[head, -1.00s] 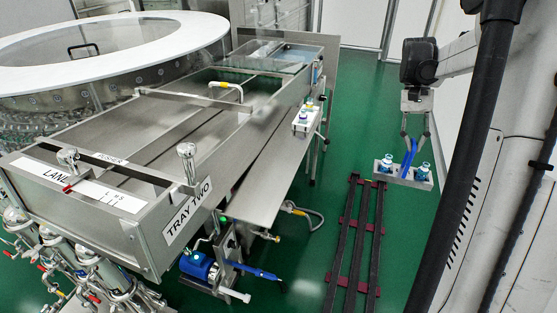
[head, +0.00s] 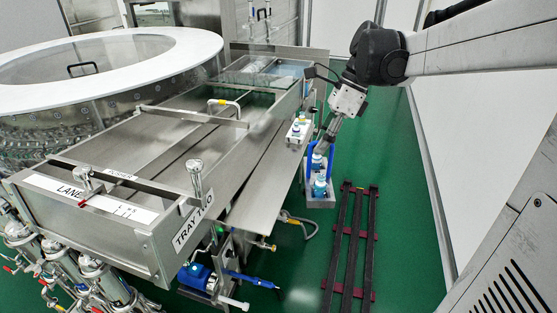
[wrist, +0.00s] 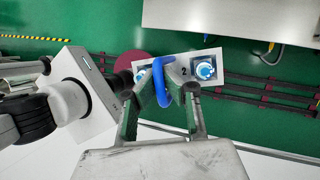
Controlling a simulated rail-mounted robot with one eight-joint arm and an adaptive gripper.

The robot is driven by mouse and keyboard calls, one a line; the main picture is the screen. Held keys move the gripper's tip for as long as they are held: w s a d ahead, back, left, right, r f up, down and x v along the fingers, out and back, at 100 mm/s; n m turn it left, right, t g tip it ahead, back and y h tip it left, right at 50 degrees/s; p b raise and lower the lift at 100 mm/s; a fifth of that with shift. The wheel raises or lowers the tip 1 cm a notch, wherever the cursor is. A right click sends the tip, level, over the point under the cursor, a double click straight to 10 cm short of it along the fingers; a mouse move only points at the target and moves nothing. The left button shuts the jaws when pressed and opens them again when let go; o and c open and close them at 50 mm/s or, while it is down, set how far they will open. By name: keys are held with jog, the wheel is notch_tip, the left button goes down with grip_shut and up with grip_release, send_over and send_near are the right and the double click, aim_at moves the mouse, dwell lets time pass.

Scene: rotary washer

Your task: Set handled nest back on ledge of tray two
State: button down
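The handled nest (head: 322,202) is a pale block with a blue arched handle (head: 309,160) and two small blue-capped bottles. It hangs right of tray two (head: 150,245), beside the sloping metal ledge (head: 262,190) and apart from it in the head view. My gripper (head: 326,148) is above the nest, shut on its handle. In the wrist view my gripper (wrist: 160,92) has its fingers at both sides of the blue handle (wrist: 161,80). The nest top (wrist: 177,62) shows a "2"; one bottle is partly hidden by a finger.
Another white nest with small bottles (head: 298,130) sits at tray two's right side, farther back. A blue pump (head: 197,275) and a hose (head: 300,222) are below the ledge. Dark floor rails (head: 350,245) run to the right. Green floor there is otherwise open.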

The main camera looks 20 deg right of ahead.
jog(key=a+r+m+t, duration=0.1)
jog(key=a+r+m, duration=0.15)
jog(key=a, duration=0.25)
jog(key=w+a+f+p, duration=0.1)
jog(key=w+a+f, duration=0.5)
jog(key=w+f, duration=0.3)
jog(key=shift+a+f+m+p, duration=0.25)
jog(key=shift+f+m+p, duration=0.15)
jog(key=shift+f, duration=0.75)
jog(key=shift+w, duration=0.1)
jog(key=shift+f, duration=0.2)
jog(key=c, duration=1.9)
grip_release()
jog(key=shift+r, duration=0.15)
